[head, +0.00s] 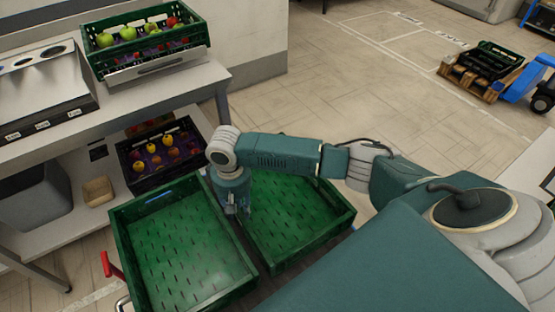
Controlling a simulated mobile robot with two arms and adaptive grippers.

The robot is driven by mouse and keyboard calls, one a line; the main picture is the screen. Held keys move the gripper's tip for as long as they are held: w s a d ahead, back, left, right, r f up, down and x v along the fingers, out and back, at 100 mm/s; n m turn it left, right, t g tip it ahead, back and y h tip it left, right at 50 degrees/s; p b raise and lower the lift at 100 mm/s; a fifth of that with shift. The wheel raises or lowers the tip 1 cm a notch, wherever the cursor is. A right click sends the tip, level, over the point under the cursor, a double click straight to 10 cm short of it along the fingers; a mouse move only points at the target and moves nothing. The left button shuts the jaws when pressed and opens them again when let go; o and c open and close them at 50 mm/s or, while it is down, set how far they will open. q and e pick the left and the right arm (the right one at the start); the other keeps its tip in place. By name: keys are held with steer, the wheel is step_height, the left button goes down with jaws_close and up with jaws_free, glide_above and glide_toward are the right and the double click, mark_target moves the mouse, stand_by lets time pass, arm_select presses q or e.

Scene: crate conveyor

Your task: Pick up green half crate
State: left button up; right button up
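Two empty green crates stand side by side in the lower middle of the head view. The left green crate (178,250) is nearer to me, and the right green crate (295,215) sits partly behind my arm. My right gripper (238,209) points down where the two crates' neighbouring walls meet. Its fingers are small and dark here, so I cannot tell whether they touch a rim or are closed. My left gripper is not in view.
A green crate of apples (150,62) stands on the counter (150,100) at upper left. A dark crate of fruit (133,180) is below. A small tan box (97,192) sits on the lower shelf. Open floor (350,90) lies behind; a blue vehicle (528,80) stands at far right.

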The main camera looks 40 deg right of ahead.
steer(key=shift+c, duration=0.2)
jaws_close()
steer(key=shift+r, duration=0.1)
